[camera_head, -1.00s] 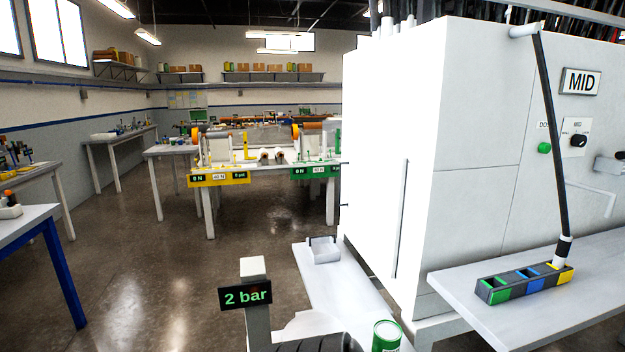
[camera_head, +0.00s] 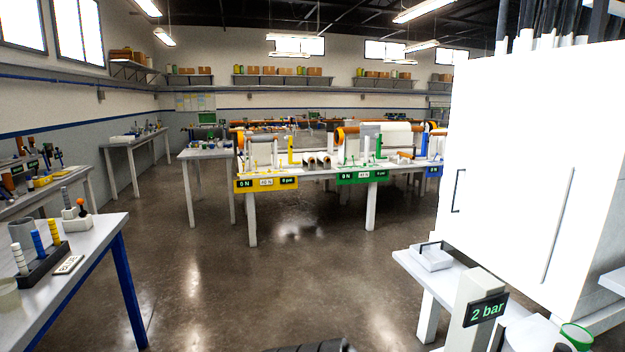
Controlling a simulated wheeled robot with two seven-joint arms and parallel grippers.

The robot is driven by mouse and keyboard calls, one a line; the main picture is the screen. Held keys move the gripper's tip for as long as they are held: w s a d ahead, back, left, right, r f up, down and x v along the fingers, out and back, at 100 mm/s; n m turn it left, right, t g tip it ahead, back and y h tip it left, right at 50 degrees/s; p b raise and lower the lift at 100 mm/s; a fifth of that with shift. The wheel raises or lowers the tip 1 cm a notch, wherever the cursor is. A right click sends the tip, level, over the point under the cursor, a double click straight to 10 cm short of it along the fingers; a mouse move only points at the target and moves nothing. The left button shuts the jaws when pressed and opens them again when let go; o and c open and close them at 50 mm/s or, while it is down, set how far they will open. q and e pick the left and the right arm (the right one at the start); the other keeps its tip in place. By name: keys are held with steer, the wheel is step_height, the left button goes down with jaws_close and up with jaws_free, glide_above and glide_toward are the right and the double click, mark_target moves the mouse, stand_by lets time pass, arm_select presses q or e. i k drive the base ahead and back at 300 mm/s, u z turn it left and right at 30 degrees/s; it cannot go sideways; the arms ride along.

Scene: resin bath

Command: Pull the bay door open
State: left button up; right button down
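A large white cabinet (camera_head: 510,150) stands at the right. A small dark bracket-shaped handle (camera_head: 455,190) is on the left part of its bright front face. A long thin vertical grey bar or slot (camera_head: 557,225) runs down the same face further right. No open gap shows on this face. The overexposed white hides any door seams, so I cannot tell where the bay door's edges are. Neither of my grippers is in view.
A low white bench (camera_head: 425,277) with a small white box (camera_head: 431,257) stands before the cabinet, near a post with a "2 bar" sign (camera_head: 486,311). A blue-legged table (camera_head: 95,255) is at the left. The floor (camera_head: 270,290) between is clear.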

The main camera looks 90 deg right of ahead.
mark_target(510, 205)
steer(key=z, duration=2)
steer(key=i, duration=2)
steer(key=z, duration=3.55)
steer(key=i, duration=1)
